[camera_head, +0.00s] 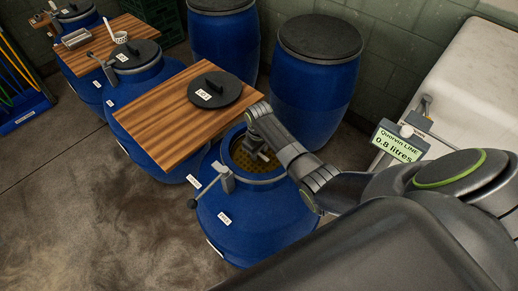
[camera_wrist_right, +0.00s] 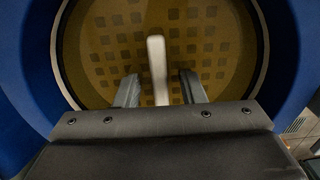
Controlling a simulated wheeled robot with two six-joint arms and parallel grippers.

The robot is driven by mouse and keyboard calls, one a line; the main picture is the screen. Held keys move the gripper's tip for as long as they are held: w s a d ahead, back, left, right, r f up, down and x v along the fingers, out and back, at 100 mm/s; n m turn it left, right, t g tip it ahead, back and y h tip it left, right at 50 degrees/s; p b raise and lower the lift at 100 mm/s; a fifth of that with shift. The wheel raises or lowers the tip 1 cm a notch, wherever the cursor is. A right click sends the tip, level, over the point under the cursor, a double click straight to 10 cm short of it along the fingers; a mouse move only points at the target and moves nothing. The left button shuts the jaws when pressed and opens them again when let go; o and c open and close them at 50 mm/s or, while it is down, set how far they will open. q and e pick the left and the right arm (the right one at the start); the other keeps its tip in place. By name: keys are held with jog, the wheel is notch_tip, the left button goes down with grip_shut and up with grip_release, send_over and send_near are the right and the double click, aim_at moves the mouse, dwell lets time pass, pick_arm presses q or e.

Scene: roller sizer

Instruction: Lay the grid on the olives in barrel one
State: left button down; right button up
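The open blue barrel (camera_head: 255,225) stands nearest me. The grid is a round, yellow-brown plate with square holes, lying level inside the barrel mouth; it shows in the head view (camera_head: 243,157) and fills the rim in the right wrist view (camera_wrist_right: 105,60). A pale upright handle (camera_wrist_right: 157,65) rises from its middle. My right gripper (camera_head: 262,152) reaches down into the barrel mouth. In the right wrist view its two fingers (camera_wrist_right: 160,90) stand apart on either side of the handle, with gaps showing. Olives cannot be made out. My left gripper is out of view.
A wooden board (camera_head: 165,120) with a black lid (camera_head: 214,90) lies close behind the open barrel. A lever fitting (camera_head: 226,178) sits at its rim. Closed blue barrels (camera_head: 312,95) stand behind. A white bench (camera_head: 475,85) with a green display (camera_head: 400,143) is at right.

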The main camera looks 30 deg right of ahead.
notch_tip(320, 180, up, 12)
jog(key=shift+r+b, duration=0.15)
jog(key=shift+b, duration=0.3)
jog(key=shift+w, duration=0.1)
dwell(0.3)
